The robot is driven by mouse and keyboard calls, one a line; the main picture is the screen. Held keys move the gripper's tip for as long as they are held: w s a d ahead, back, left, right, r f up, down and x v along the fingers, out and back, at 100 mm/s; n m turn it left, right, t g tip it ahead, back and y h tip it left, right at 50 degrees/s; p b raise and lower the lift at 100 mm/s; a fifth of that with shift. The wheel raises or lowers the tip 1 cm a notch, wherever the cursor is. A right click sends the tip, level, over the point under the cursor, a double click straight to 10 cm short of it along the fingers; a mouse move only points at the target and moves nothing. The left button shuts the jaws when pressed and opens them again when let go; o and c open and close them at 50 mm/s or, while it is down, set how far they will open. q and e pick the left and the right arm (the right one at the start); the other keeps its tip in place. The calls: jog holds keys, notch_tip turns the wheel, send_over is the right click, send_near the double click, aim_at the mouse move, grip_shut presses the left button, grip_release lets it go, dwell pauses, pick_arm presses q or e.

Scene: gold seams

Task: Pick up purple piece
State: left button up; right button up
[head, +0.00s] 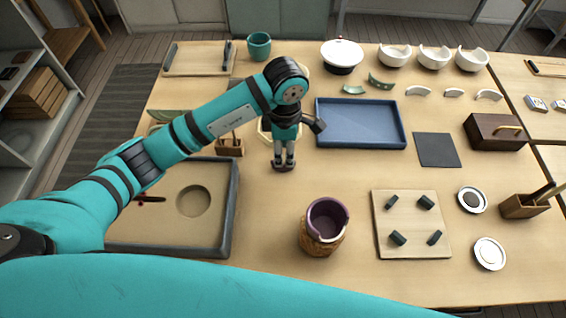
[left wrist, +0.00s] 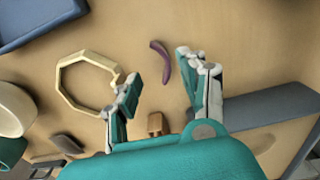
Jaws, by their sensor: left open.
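The purple piece (left wrist: 161,62) is a small curved shard lying on the table. In the left wrist view it lies between the two fingertips, closer to the right-hand finger. In the head view only a dark bit of the purple piece (head: 283,169) shows at the fingertips. My left gripper (head: 284,160) points down over it; its fingers also show in the left wrist view (left wrist: 158,76), open with nothing held. I cannot tell the remaining height. A purple pot (head: 327,220) with a broken rim stands on a woven ring in front. My right gripper is out of view.
A gold ring (left wrist: 88,85) lies close beside the left gripper. A blue tray (head: 360,123) is to the right, a sand tray (head: 231,205) to the left. A board with dark pegs (head: 412,224) is at front right. Bowls (head: 433,57) line the back.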

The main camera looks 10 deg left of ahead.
pick_arm(q)
jog(key=shift+f, duration=0.25)
jog(key=shift+s+f+p, duration=0.2)
jog(key=shift+f+p, duration=0.1)
jog(key=shift+f, duration=0.05)
jog(key=f, duration=0.1)
jog(key=f+p, duration=0.1)
jog(key=f, duration=0.1)
jog(key=shift+s+a+f, duration=0.15)
jog(key=shift+s+f, duration=0.05)
jog(key=shift+f, duration=0.45)
jog(key=shift+w, duration=0.1)
jog(key=shift+c, duration=0.3)
grip_shut()
